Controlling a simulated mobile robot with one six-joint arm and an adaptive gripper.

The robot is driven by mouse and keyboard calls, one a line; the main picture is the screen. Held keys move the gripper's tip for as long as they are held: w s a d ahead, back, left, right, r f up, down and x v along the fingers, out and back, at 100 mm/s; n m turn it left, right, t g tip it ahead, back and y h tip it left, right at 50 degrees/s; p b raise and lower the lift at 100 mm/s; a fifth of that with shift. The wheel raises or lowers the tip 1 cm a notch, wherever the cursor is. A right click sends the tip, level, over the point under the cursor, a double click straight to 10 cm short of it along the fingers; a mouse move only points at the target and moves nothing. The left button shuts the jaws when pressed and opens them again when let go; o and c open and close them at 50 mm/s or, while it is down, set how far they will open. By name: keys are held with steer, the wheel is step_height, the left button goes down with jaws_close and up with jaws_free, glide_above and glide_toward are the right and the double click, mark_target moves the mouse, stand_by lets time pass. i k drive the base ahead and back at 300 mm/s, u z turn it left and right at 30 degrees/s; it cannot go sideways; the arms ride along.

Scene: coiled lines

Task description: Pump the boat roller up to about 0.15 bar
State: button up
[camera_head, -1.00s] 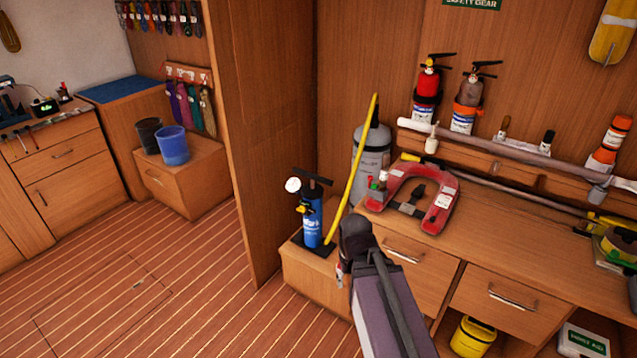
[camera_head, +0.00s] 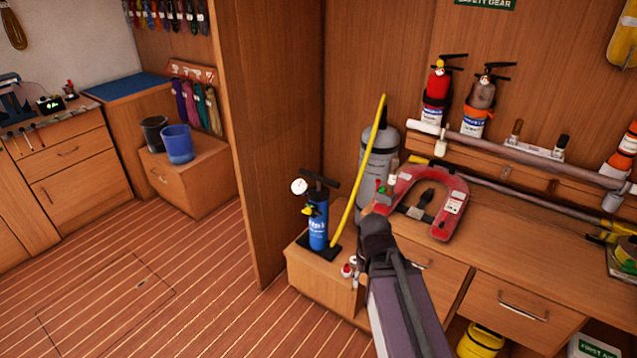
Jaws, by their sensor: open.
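The blue hand pump (camera_head: 318,224) stands upright on a low wooden box at the middle of the view. It has a black T-handle (camera_head: 320,179) on top and a round white gauge (camera_head: 299,186) at its upper left. A yellow hose (camera_head: 358,175) rises from its base and leans up to the right. My gripper (camera_head: 350,270) is just right of and below the pump's base, apart from it and partly hidden by my wrist. It is small in this view, and I see nothing held. I cannot make out a boat roller.
A red horseshoe buoy (camera_head: 440,222) lies on the workbench (camera_head: 520,245) at right, with a grey cylinder (camera_head: 377,160) behind. Extinguishers (camera_head: 436,95) hang on the wall. A wooden partition (camera_head: 262,140) stands left of the pump. The striped floor (camera_head: 190,285) at left is clear.

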mark_target(320, 179)
steer(key=i, duration=1.45)
steer(key=z, duration=0.2)
